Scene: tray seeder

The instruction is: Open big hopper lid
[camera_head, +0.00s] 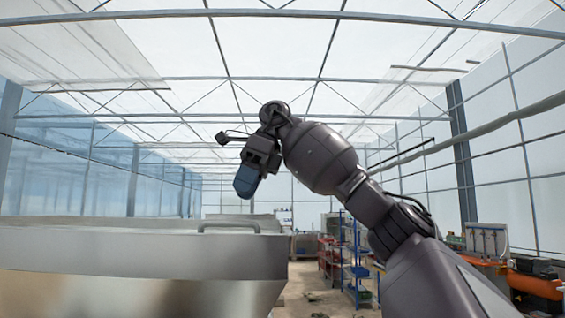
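The big hopper (140,285) is a large metal box at the lower left. Its flat lid (100,222) lies level along the top and looks closed. A handle (228,226) shaped like a low bar stands at the right end of the lid. My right gripper (246,184) hangs above the handle, pointing down, with a clear gap between them. Its blue fingers overlap from this side, so I cannot tell whether they are open or shut. I see nothing held in it. My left gripper is not in view.
Behind, to the right of the hopper, stand blue shelves (357,262) and red crates (327,255). A bench with orange equipment (535,284) is at the far right. Open floor (305,290) shows beside the hopper.

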